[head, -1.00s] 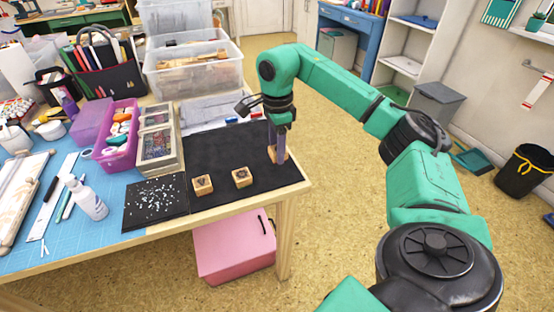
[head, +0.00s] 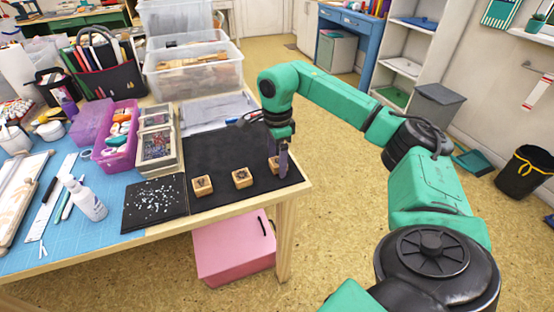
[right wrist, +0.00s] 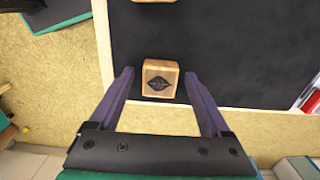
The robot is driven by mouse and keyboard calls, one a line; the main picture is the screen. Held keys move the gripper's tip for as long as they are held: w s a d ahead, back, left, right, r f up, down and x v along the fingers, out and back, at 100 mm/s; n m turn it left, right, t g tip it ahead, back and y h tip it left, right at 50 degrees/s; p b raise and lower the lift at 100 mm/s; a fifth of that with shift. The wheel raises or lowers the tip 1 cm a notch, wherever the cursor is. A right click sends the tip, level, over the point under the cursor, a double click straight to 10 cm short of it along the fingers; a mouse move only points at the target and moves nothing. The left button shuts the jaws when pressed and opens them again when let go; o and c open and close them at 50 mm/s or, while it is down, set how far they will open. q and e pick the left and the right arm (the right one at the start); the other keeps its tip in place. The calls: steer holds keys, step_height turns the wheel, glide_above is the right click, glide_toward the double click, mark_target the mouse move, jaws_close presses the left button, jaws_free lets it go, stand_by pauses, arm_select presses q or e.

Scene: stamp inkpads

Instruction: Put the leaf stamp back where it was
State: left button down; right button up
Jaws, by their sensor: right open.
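The leaf stamp is a small wooden block with a dark leaf mark on top (right wrist: 160,79). It rests on the black mat near the table's front right corner. In the head view the stamp (head: 274,165) is partly hidden by my right gripper (head: 281,165). In the right wrist view my right gripper (right wrist: 160,92) is open, with one finger on each side of the stamp and gaps between. My left gripper does not show.
Two other wooden stamps (head: 202,185) (head: 240,178) stand on the black mat (head: 214,152) to the left, roughly in a row with the leaf stamp. A dark speckled pad (head: 155,203) lies farther left. The mat behind the stamps is clear.

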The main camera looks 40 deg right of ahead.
mark_target(277, 161)
step_height(277, 161, up, 12)
steer(key=p, duration=0.2)
steer(key=shift+p, duration=0.4)
steer(key=shift+f, duration=0.1)
